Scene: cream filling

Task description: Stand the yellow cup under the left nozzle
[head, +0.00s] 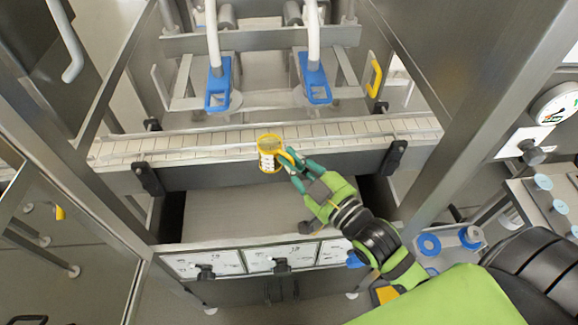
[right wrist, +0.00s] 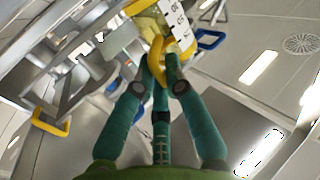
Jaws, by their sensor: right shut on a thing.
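The yellow cup (head: 269,153) is at the near edge of the conveyor, upright or close to it, with white marks on its side. My right gripper (head: 297,172) is shut on the cup's handle, on the cup's right side. In the right wrist view the fingers (right wrist: 162,62) close on the yellow handle, and part of the cup (right wrist: 150,24) shows above. I cannot tell whether the cup touches the conveyor. The left nozzle (head: 218,92), with a blue bracket, is above the belt, behind and left of the cup. My left gripper is not in view.
The conveyor belt (head: 200,140) has rails along both sides and dark clamps (head: 147,178) in front. The right nozzle (head: 314,85) hangs over the belt. Metal frame posts stand left and right. The belt left of the cup is clear.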

